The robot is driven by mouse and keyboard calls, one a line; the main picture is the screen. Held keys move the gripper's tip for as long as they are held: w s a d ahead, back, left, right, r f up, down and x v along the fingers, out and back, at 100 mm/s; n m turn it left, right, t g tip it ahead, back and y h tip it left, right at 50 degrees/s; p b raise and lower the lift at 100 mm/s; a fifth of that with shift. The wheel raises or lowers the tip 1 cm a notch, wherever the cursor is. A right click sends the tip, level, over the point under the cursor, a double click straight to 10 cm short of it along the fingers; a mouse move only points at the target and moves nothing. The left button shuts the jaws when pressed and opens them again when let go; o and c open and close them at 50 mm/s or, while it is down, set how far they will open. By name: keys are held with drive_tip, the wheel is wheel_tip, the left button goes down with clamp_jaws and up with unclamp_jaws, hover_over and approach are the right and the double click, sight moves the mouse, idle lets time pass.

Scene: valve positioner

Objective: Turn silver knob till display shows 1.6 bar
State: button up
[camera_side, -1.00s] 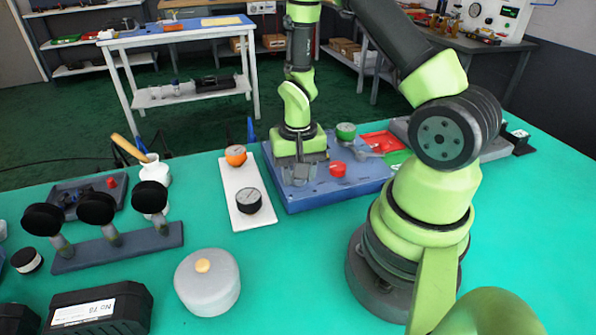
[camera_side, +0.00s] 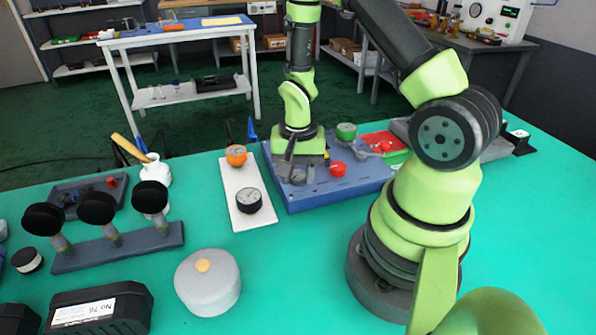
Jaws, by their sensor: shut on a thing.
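The blue panel (camera_side: 330,193) lies on the teal table with a green knob (camera_side: 345,131) at its back and a red knob (camera_side: 337,169) near its middle. My gripper (camera_side: 297,178) points straight down over the panel's left part, shut on the silver knob (camera_side: 299,177). The fingers and gripper body hide much of this knob. I cannot make out a display or any bar reading.
Red and green trays (camera_side: 383,141) sit right of the panel. A grey lidded pot (camera_side: 207,283) stands in front.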

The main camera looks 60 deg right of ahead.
drive_tip(key=o, duration=0.9)
wheel_tip(320, 180, up, 10)
drive_tip(key=shift+r, duration=0.1)
wheel_tip(320, 180, up, 11)
drive_tip(key=n+t, duration=0.4)
hover_over(298, 175)
drive_tip(key=s+a, duration=0.2)
drive_tip(key=a, duration=0.4)
drive_tip(key=s+a+r+n+t, duration=0.1)
drive_tip(key=s+a, duration=0.1)
drive_tip(key=s+a+r+n+t+y, duration=0.1)
drive_tip(key=s+r+n, duration=0.1)
drive_tip(key=s+a+r+n+t+y, duration=0.1)
drive_tip(key=s+a+r+n, duration=0.1)
drive_tip(key=shift+s+a+r, duration=0.25)
drive_tip(key=shift+s+a, duration=0.05)
drive_tip(key=shift+a, duration=0.05)
